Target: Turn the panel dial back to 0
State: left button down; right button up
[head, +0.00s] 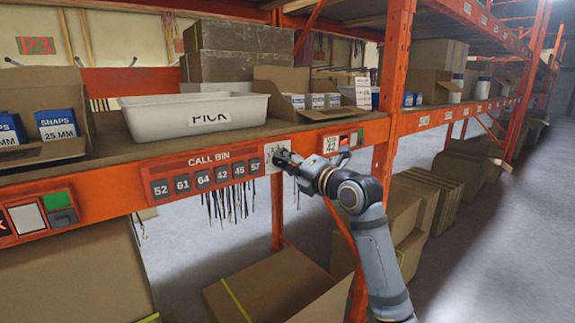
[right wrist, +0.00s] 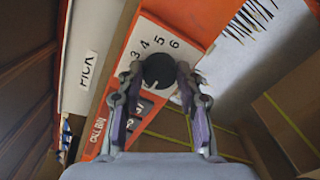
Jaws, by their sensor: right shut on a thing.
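The panel dial (right wrist: 158,70) is a round black knob on a white plate (right wrist: 180,38) fixed to the orange rack beam. Numbers 3, 4, 5 and 6 show around it in the right wrist view; the rest of the scale is hidden or unclear. I cannot tell which number the dial points to. My right gripper (right wrist: 160,76) is shut on the dial, one finger on each side. In the head view the right gripper (head: 287,158) covers the dial, and part of the white plate (head: 272,150) shows beside it. My left gripper is not in view.
The call bin panel (head: 208,175) with several number tiles is left of the dial. A small panel with a red button (head: 344,139) is to its right. A white PICK bin (head: 195,112) stands on the shelf above. An orange upright (head: 392,90) stands close to my right arm.

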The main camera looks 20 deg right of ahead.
jog(key=shift+f+n, duration=0.15)
jog(key=shift+n, duration=0.15)
jog(key=o, duration=1.2)
jog(key=shift+v, duration=3.75)
